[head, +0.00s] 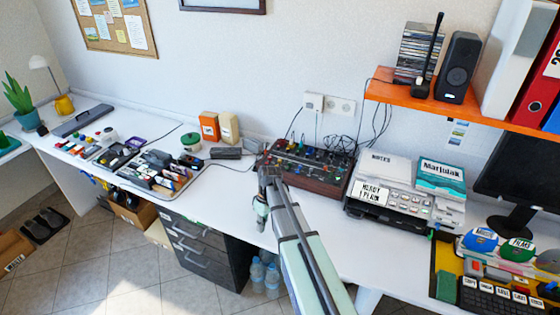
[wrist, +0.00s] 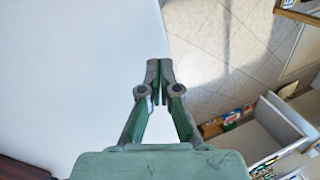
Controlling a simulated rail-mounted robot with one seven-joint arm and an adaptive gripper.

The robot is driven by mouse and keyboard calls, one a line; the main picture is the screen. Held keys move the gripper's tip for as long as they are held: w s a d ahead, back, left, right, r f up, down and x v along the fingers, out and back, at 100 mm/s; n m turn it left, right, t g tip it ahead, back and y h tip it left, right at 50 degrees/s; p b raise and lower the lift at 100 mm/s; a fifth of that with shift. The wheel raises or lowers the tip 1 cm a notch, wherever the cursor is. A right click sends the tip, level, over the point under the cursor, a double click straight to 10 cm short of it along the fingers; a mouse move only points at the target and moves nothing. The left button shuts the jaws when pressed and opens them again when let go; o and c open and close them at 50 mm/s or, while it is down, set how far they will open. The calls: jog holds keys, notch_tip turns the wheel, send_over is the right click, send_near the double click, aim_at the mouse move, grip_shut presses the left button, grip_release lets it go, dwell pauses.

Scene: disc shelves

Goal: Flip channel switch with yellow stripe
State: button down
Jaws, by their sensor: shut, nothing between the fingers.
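A dark mixer-like device (head: 312,168) with wooden sides and several coloured knobs and switches stands on the white desk near the wall in the head view. The yellow stripe and the single switches are too small to tell apart. My gripper (head: 262,222) points down at the desk's front edge, in front and to the left of the device, apart from it. In the wrist view my gripper (wrist: 159,64) is shut and empty above the desk edge. A brown corner of the device (wrist: 20,170) shows at the lower left there.
Cables run from the device to wall sockets (head: 328,104). A printer (head: 395,205) with books on it stands to the right, under an orange shelf (head: 440,108). Trays of small items (head: 150,172) lie to the left.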

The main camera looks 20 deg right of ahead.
jog(key=shift+n+t, duration=0.4)
jog(key=shift+t, duration=0.4)
jog(key=w+d+r, duration=0.1)
jog(key=w+d, duration=0.1)
jog(key=w, duration=0.1)
jog(key=w+d+r+b, duration=0.1)
jog(key=w+d, duration=0.1)
jog(key=w, duration=0.1)
jog(key=w+d+r, duration=0.1)
jog(key=w, duration=0.2)
jog(key=shift+w+d+b, duration=0.35)
jog(key=shift+d+b, duration=0.05)
jog(key=w+d+r+t+b, duration=0.1)
jog(key=w+d+r+b, duration=0.1)
jog(key=w+d+r, duration=0.4)
notch_tip(320, 180, up, 9)
jog(key=n+t+h+b, duration=0.1)
jog(key=n+t+b, duration=0.1)
send_over(277, 164)
jog(key=s+d, duration=0.2)
jog(key=s, duration=0.2)
jog(key=shift+w+a+r, duration=0.15)
